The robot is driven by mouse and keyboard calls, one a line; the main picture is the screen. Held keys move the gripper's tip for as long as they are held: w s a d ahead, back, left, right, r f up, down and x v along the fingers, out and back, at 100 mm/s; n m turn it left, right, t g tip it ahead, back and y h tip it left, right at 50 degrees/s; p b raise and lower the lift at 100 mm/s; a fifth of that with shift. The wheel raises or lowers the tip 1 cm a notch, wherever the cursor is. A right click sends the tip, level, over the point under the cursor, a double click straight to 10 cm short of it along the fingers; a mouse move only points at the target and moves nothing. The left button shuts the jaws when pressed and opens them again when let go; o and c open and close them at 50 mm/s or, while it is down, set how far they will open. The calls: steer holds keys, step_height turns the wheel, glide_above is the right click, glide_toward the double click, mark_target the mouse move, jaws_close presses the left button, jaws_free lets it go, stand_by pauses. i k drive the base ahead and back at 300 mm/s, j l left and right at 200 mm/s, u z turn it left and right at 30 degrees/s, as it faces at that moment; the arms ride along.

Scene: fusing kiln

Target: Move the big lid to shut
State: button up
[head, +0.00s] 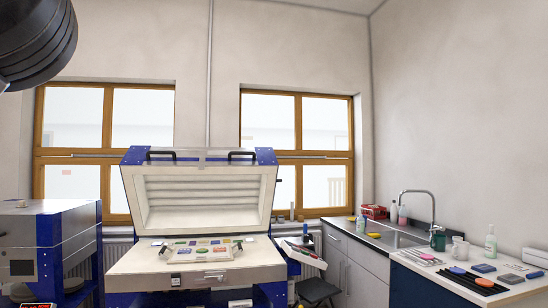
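The big lid (201,198) of the fusing kiln stands raised and tilted back in the head view, its pale ribbed inside facing me. Two dark handles sit on its top edge, one at the left (161,154) and one at the right (242,154). Below it is the open kiln base (130,262) with a pale bed. A shelf with several small coloured glass pieces (203,247) lies on the bed. A latch (175,279) shows on the base's front edge. My gripper is not in view; a dark rounded part at the top left may be part of my arm.
A smaller blue and grey kiln (47,235) stands at the left, apart from the big one. At the right are a sink counter (352,236) and a table with bottles, mugs and coloured blocks (482,268). A dark stool (316,290) stands by the kiln's right side.

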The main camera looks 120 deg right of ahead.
mark_target(173, 191)
steer(key=z, duration=3.65)
steer(key=i+l+u, duration=0.15)
steer(key=i, duration=0.3)
steer(key=i+l+u, duration=0.2)
steer(key=i, duration=0.25)
steer(key=i+l+u, duration=0.15)
steer(key=i, duration=0.25)
steer(key=i+l+u, duration=0.15)
steer(key=i, duration=0.3)
